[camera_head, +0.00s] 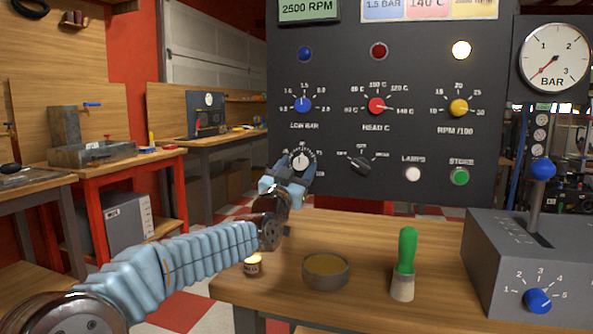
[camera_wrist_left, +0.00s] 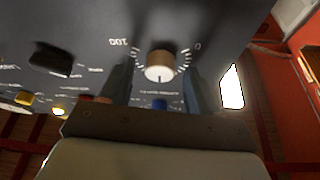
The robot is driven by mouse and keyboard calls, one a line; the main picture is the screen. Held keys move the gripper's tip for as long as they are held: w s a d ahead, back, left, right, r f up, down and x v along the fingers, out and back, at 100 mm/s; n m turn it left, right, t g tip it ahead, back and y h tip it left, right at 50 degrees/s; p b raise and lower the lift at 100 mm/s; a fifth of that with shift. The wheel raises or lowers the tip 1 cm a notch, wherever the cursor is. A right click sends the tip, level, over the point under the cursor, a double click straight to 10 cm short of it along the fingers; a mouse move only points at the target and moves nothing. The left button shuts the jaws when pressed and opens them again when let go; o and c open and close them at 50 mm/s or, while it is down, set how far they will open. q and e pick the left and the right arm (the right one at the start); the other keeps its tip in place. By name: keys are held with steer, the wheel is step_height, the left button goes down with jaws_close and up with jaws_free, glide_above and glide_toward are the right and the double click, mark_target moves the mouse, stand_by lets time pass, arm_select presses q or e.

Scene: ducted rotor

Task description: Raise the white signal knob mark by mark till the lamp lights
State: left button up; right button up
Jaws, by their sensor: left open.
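The white signal knob (camera_head: 299,161) is on the dark panel at its lower left, with a ring of marks around it. The head view shows it partly behind my left gripper (camera_head: 288,186). In the left wrist view the knob (camera_wrist_left: 159,68) has a pale face with a dark pointer line, and a brownish side. My left gripper (camera_wrist_left: 160,92) is open, one finger on each side of the knob, with gaps showing. On the panel's top row, the right lamp (camera_head: 461,49) glows pale yellow; the blue lamp (camera_head: 305,53) and red lamp (camera_head: 379,51) look dark.
Blue (camera_head: 303,105), red (camera_head: 377,105) and yellow (camera_head: 458,107) knobs and a black selector (camera_head: 362,163) are close by. A round tin (camera_head: 326,270), a green-handled brush (camera_head: 406,262) and a grey lever box (camera_head: 500,260) stand on the wooden bench (camera_head: 375,235).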

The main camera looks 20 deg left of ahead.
arm_select(q)
steer(key=shift+s+f, duration=0.1)
steer(key=shift+s, duration=0.05)
steer(key=s+a+b, duration=0.1)
steer(key=s+b, duration=0.1)
steer(key=s, duration=1)
steer(key=shift+s+a+f+b, duration=0.15)
steer(key=shift+s+a+b, duration=0.15)
steer(key=shift+s, duration=0.1)
